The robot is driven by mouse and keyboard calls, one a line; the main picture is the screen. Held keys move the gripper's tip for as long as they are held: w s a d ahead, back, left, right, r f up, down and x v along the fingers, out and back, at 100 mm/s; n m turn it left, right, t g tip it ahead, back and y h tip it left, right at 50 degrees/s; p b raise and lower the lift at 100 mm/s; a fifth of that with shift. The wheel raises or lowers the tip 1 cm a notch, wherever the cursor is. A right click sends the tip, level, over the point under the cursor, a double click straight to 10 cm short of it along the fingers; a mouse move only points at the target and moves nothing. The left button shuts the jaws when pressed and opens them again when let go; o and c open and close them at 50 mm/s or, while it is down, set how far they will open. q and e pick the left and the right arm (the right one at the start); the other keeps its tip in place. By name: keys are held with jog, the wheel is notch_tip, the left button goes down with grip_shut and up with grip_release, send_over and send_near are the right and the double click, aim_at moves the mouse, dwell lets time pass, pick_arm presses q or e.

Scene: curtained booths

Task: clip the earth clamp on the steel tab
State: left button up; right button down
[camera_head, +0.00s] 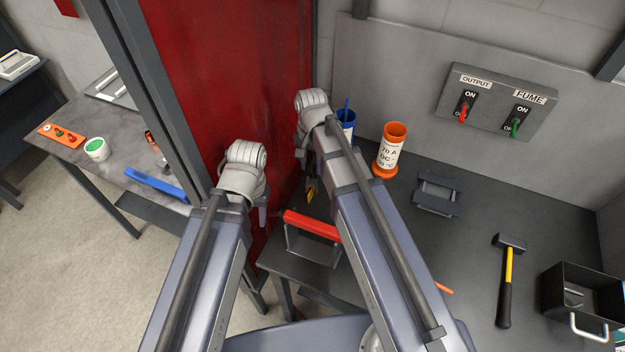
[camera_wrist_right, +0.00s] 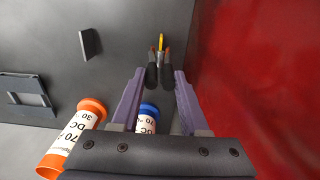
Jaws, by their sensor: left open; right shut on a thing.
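The earth clamp (camera_wrist_right: 160,68), with two black grips, copper-coloured jaws and a yellow part, sits between the fingers of my right gripper (camera_wrist_right: 160,76) in the right wrist view. The gripper is shut on its grips, and the jaws point away from the wrist. In the head view the clamp (camera_head: 311,191) shows partly beside my right wrist. A small dark upright plate, apparently the steel tab (camera_wrist_right: 90,43), stands left of the clamp and apart from it in the wrist view. My arm seems to hide it in the head view. My left gripper (camera_head: 263,212) is open, by the red curtain.
A blue cup (camera_head: 347,120) and an orange-capped rod tube (camera_head: 388,152) stand near my right wrist. A red-handled frame (camera_head: 312,228) lies at the bench's front-left. A hammer (camera_head: 507,275) and black box (camera_head: 582,305) are at right. The red curtain (camera_head: 240,80) bounds the left side.

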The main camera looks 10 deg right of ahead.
notch_tip(320, 180, up, 4)
jog(key=p, duration=0.4)
jog(key=shift+r, duration=0.15)
dwell(1.1)
